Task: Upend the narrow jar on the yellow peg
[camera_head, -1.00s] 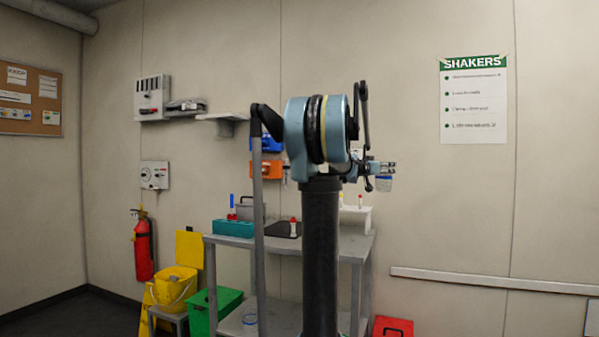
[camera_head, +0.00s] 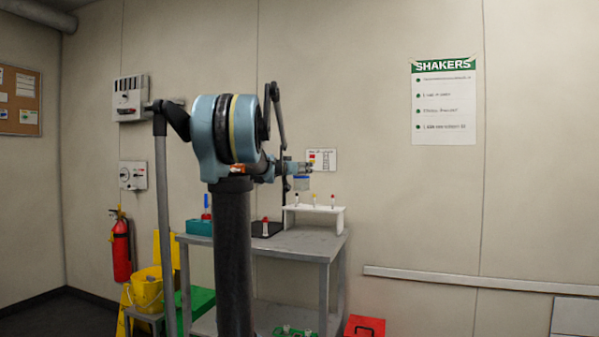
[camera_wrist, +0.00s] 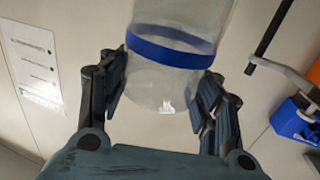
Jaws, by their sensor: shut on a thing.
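My gripper (camera_head: 298,169) is shut on a clear jar with a blue band (camera_head: 302,185). In the wrist view my gripper (camera_wrist: 160,100) has a finger on each side of the jar (camera_wrist: 165,85), near its blue band. I cannot tell which end of the jar is open. In the head view the jar hangs just above a white rack (camera_head: 325,214) and looks apart from it. Several thin pegs with coloured tips stand on the rack. The middle one looks yellow-tipped (camera_head: 314,201), but it is small.
The rack stands on a grey table (camera_head: 290,245). The table's front right is clear. A red box (camera_head: 365,327) is below.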

